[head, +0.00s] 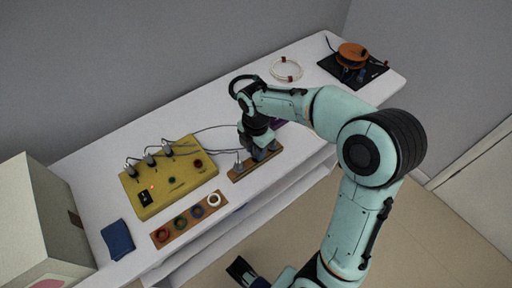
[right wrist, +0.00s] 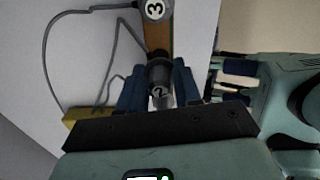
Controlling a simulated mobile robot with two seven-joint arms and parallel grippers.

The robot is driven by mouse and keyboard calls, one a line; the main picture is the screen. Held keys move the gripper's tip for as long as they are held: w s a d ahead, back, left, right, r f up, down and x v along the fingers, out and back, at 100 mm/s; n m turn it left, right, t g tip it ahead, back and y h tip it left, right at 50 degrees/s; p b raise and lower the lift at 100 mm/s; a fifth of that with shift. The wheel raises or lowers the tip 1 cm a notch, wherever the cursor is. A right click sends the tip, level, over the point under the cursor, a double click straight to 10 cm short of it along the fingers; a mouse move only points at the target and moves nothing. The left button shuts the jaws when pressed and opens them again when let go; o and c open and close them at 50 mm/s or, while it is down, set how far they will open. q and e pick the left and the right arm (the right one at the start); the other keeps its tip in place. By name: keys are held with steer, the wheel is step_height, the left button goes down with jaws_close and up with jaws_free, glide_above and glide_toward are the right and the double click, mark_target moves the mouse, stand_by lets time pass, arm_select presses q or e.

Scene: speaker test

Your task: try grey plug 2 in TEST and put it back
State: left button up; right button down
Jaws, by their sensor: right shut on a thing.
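Grey plug 2 (right wrist: 161,76) is between the blue fingers of my right gripper (right wrist: 159,88), which is shut on it. In the head view my right gripper (head: 262,152) points down at the wooden strip (head: 236,176) and hides plug 2. I cannot tell whether the plug is seated or just above the strip. Grey plug 3 (right wrist: 155,9) stands beside it on the strip and shows in the head view (head: 239,163).
A brown strip with coloured rings (head: 188,220) lies before the box. A blue cloth (head: 117,239) and a large pale box (head: 40,220) are at the left. A pale cable coil (head: 286,70) and an orange reel (head: 352,55) are at the far right. Loose grey cables cross the white table.

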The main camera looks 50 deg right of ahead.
arm_select(q)
steer(key=shift+f+b, duration=0.55)
steer(key=shift+f, duration=0.05)
arm_select(e)
steer(key=shift+f, duration=0.9)
steer(key=c, duration=0.7)
jaws_free()
steer(key=shift+r, duration=0.25)
steer(key=shift+r+p, duration=1.2)
steer(key=shift+p, duration=0.1)
steer(key=shift+r+p, duration=2.1)
steer(key=shift+r, duration=0.3)
arm_select(q)
step_height(320, 180, up, 6)
steer(key=s+g, duration=0.1)
steer(key=s, duration=0.1)
steer(key=shift+s+f, duration=0.15)
steer(key=shift+s, duration=0.1)
